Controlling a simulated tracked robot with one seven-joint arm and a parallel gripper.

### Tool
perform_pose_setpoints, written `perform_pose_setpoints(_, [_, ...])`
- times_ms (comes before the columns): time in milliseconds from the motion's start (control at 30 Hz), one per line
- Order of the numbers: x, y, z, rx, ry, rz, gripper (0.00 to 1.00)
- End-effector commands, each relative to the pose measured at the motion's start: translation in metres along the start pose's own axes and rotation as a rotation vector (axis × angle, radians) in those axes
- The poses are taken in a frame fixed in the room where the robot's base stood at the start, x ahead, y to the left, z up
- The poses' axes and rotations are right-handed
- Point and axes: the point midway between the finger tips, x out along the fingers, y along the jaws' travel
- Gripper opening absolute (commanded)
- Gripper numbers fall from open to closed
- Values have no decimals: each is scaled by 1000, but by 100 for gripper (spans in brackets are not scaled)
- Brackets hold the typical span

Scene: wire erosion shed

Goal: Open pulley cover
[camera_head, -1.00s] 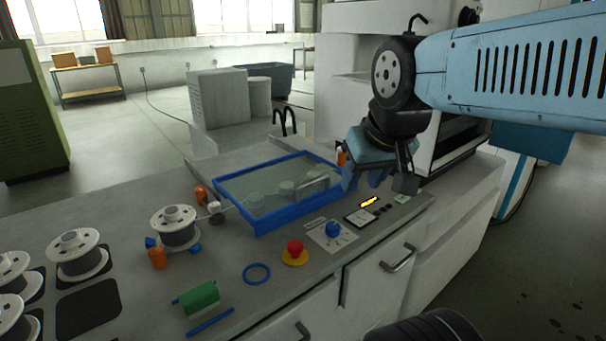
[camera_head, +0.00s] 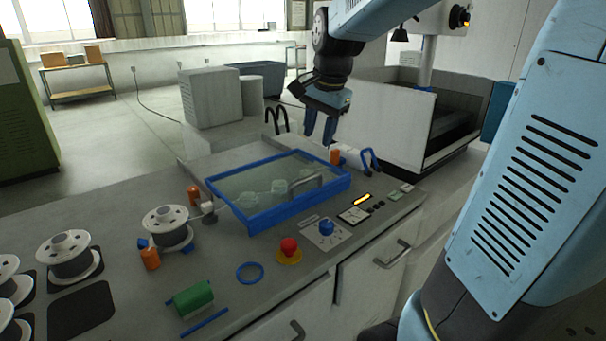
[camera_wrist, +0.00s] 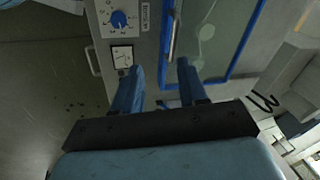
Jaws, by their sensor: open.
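The pulley cover is a clear panel in a blue frame (camera_head: 262,222), lying closed and flat on the machine top. Pale pulleys (camera_head: 279,187) show through the panel. A grey bar handle (camera_head: 306,181) is on its right part; the handle also shows in the wrist view (camera_wrist: 173,38). My gripper (camera_head: 319,138) is open and empty, pointing down above the cover's far right end, apart from it. In the wrist view my gripper's two blue fingers (camera_wrist: 160,68) are spread, with the handle beyond and between their tips.
A control strip with a blue knob (camera_head: 326,228), a dial and a red emergency button (camera_head: 289,246) lies in front of the cover. Wire spools (camera_head: 168,228) stand left.

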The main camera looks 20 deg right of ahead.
Motion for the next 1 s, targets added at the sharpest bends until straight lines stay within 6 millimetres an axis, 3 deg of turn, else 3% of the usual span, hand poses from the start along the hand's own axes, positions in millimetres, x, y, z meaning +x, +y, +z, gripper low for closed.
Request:
perform_pose_setpoints(100, [13,-18,-15,112,-21,24,42])
perform_pose_setpoints(333, [27,-35,-29,237,-37,50,42])
perform_pose_setpoints(567, [42,-36,-30,257,-40,55,42])
perform_pose_setpoints(1000, [116,-32,-26,256,-40,56,42])
